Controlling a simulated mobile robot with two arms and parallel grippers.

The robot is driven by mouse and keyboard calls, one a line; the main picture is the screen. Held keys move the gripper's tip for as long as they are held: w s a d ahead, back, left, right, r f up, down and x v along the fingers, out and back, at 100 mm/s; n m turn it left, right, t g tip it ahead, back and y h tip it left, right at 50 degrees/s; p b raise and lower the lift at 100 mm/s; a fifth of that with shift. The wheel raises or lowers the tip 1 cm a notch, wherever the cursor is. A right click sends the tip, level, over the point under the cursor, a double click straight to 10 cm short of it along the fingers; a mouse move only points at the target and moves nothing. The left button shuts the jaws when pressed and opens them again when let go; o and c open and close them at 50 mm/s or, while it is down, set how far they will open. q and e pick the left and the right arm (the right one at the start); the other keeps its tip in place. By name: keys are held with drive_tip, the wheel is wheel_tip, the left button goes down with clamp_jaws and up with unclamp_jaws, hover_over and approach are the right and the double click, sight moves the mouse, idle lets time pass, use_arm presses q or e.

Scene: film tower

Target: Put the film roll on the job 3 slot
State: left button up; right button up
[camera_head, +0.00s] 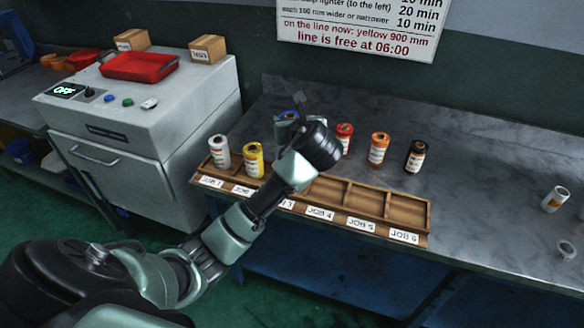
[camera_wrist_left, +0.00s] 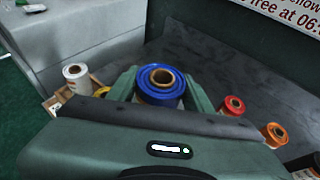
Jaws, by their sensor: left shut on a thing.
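My left gripper (camera_head: 287,124) is shut on a blue film roll (camera_wrist_left: 161,82), which stands upright between the fingers in the left wrist view. In the head view only a bit of the blue roll (camera_head: 289,115) shows, behind my wrist. The wooden rack (camera_head: 408,238) has labelled slots along the bench's front edge. A white roll (camera_head: 219,153) stands in the job 1 slot and a yellow roll (camera_head: 254,160) in the job 2 slot. My left arm mostly hides the job 3 slot; part of its label (camera_head: 287,204) shows. The gripper is behind the rack.
Red (camera_head: 344,139), orange (camera_head: 378,150) and black (camera_head: 415,157) rolls stand on the bench behind the rack, right of my gripper. The job 4, 5 and 6 slots are empty.

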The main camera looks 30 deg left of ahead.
use_arm(q)
wheel_tip(320, 180, down, 13)
drive_tip(key=shift+s+d+f+b, duration=0.1)
drive_tip(key=shift+b, duration=0.25)
drive_tip(key=o, duration=1.5)
drive_tip(key=shift+f, duration=0.15)
drive_tip(key=shift+o, duration=0.2)
drive_tip(key=v, duration=1.2)
